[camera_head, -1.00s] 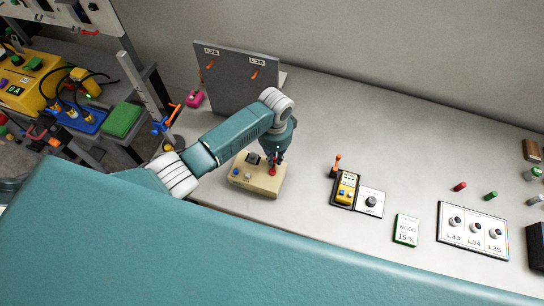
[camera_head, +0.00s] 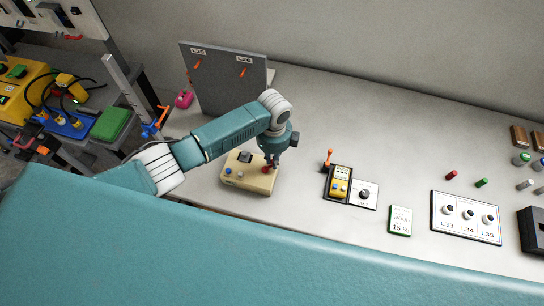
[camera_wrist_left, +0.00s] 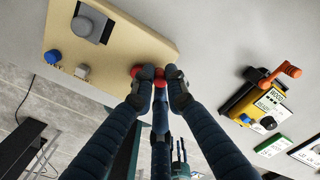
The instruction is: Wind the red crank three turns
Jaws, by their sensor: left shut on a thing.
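A cream box (camera_head: 238,183) stands on the grey bench, left of the middle in the head view. It also shows at the top of the left wrist view (camera_wrist_left: 120,40). The red crank (camera_wrist_left: 136,71) is at the box's edge in the wrist view, partly hidden by my fingers. In the head view my left gripper (camera_head: 271,161) reaches down to the red part at the box's right end. My right gripper is not in view.
A yellow meter (camera_head: 340,184) with an orange-handled lever (camera_head: 328,158) stands right of the box. A grey upright panel (camera_head: 225,80) is behind my left arm. Bare bench lies between the box and the meter.

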